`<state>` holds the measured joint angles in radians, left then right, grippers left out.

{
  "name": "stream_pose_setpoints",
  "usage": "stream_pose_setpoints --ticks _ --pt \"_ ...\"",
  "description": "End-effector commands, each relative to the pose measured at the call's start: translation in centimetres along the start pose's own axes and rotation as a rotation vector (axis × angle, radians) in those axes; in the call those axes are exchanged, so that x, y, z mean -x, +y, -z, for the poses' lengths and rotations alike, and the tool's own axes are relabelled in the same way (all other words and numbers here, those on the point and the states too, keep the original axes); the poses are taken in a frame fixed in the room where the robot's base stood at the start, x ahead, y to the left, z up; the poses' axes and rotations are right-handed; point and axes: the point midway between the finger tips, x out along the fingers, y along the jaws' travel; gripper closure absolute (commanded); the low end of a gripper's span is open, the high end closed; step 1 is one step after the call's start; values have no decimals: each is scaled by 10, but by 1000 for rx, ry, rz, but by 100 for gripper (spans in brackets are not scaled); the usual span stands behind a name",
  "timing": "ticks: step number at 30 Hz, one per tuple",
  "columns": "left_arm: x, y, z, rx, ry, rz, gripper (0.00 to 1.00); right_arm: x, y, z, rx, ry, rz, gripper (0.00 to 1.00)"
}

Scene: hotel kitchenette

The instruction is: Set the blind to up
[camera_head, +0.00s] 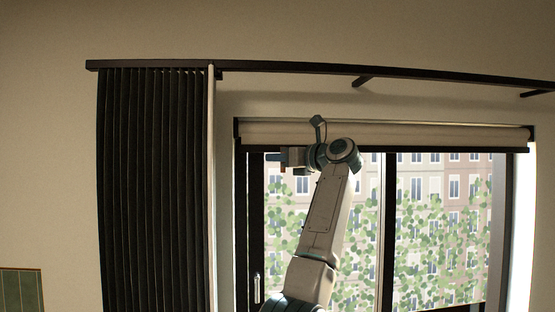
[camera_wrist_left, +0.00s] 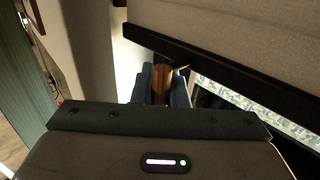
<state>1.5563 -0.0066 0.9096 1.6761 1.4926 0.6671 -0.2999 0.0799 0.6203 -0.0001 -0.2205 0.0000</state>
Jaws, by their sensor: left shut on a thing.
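The blind (camera_head: 430,135) is a pale roller blind at the top of the window, with only a short band showing above its dark bottom bar (camera_head: 460,150). In the left wrist view, its pale fabric (camera_wrist_left: 240,30) and dark bar (camera_wrist_left: 225,72) cross the upper right. My left gripper (camera_head: 274,157) is up at the blind's left part, near the bar. In the left wrist view, its blue fingers (camera_wrist_left: 160,86) are shut on a brown wooden-looking pull (camera_wrist_left: 161,84) just below the bar. My right gripper is not in view.
A dark pleated curtain (camera_head: 153,190) hangs at the left from a dark rail (camera_head: 300,67) above the window. The window (camera_head: 440,230) has dark frames and a handle (camera_head: 257,288) at its lower left. Plain wall surrounds it.

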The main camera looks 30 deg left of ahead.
Motion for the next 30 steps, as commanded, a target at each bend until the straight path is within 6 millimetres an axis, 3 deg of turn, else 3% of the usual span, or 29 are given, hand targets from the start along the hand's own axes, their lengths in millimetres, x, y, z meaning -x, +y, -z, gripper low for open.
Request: stream_pose_setpoints --ticks 1,2,3,14,30 --pt "0 2 -9 9 -10 3 100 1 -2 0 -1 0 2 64" --pt "0 2 -9 9 -10 4 81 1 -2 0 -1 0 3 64" --pt "0 2 -9 9 -10 3 78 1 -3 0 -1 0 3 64" --pt "3 2 -8 10 -11 4 78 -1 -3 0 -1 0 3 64" --pt "95 1 -2 5 -5 4 78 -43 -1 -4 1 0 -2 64"
